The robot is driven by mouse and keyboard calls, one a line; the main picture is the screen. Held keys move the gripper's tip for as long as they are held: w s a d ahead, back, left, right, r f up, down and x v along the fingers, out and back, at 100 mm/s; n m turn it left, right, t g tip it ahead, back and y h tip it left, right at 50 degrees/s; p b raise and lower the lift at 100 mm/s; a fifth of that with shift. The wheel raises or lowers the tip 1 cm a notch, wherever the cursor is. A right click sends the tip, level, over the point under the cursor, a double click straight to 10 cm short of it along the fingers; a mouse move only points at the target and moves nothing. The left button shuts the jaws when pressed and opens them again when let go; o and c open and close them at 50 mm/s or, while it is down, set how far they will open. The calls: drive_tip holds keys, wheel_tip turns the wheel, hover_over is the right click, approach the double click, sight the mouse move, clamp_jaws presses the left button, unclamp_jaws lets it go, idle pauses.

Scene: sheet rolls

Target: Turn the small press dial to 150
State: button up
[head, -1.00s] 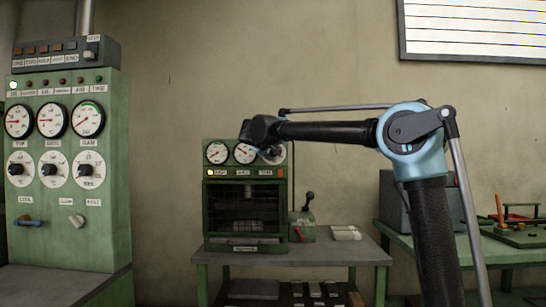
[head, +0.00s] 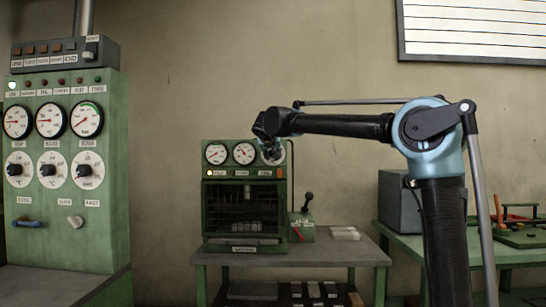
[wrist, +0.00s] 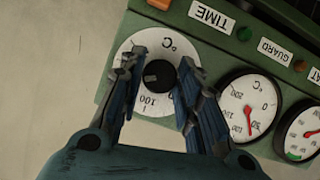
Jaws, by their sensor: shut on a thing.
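The small press (head: 244,195) is a green cabinet with a dark barred front on the grey table. Its dial (wrist: 185,50) is a white disc with a black centre knob (wrist: 160,76), marked °C with 100 legible near the bottom of the wrist view. My gripper (wrist: 160,88) is shut on the knob, with one blue finger on each side. A pale mark shows on the knob, but I cannot tell which value it points to. In the head view my gripper (head: 268,150) covers most of the dial at the press's upper right.
Two gauges (wrist: 249,107) sit beside the dial. TIME and GUARD labels and coloured lamps (wrist: 244,34) run along the panel. A lever box (head: 302,228) stands right of the press. A large green panel (head: 70,180) with similar dials stands at left.

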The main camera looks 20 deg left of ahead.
drive_tip(key=shift+w, duration=0.1)
idle(0.3)
drive_tip(key=o, duration=1.1)
drive_tip(key=shift+c, duration=0.2)
drive_tip(key=v, duration=1.2)
drive_tip(key=shift+w, duration=0.1)
